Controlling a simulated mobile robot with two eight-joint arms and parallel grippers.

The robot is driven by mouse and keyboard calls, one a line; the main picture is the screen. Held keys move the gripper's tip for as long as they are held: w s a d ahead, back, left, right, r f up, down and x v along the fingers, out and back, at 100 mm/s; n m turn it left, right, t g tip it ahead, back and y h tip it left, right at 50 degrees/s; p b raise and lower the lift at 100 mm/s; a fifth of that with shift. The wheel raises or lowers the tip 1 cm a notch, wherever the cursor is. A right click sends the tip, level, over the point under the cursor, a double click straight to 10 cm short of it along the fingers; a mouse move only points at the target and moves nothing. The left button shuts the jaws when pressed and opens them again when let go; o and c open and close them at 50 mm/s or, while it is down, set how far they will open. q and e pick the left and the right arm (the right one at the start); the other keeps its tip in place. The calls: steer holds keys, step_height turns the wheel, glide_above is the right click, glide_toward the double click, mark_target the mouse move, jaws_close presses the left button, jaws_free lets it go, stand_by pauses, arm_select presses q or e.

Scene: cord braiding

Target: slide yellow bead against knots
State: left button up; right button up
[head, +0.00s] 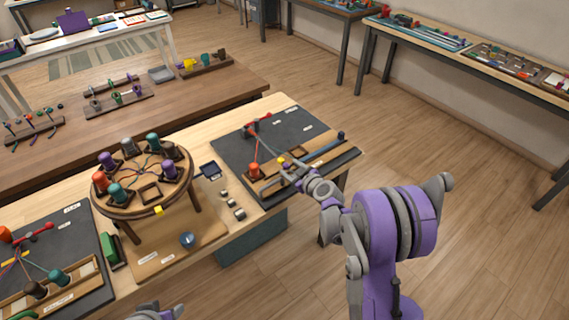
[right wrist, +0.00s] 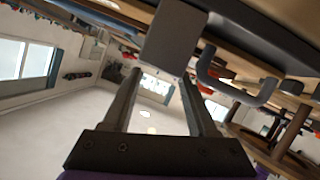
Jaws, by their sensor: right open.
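A small yellow bead (head: 282,160) shows at the right board (head: 290,128) in the head view, close to the tips of my right gripper (head: 291,170). I cannot tell whether they touch. The right gripper is open; its fingers stand apart in the right wrist view (right wrist: 161,78), where no yellow bead shows. Thin cords run on the dark board from a red piece (head: 252,129) toward an orange bobbin (head: 254,170) and the bead. Knots are too small to make out. My left gripper (head: 160,312) is cut off at the bottom edge, its jaws unclear.
A round wooden braiding stand (head: 143,212) with several coloured bobbins stands left of the board. Another dark board (head: 70,230) lies at the lower left. Small metal cylinders (head: 233,207) stand between. Open floor lies right of the table.

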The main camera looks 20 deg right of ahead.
mark_target(285, 164)
steer(key=shift+x, duration=2.3)
steer(key=shift+r, duration=0.1)
steer(key=shift+c, duration=0.2)
jaws_close()
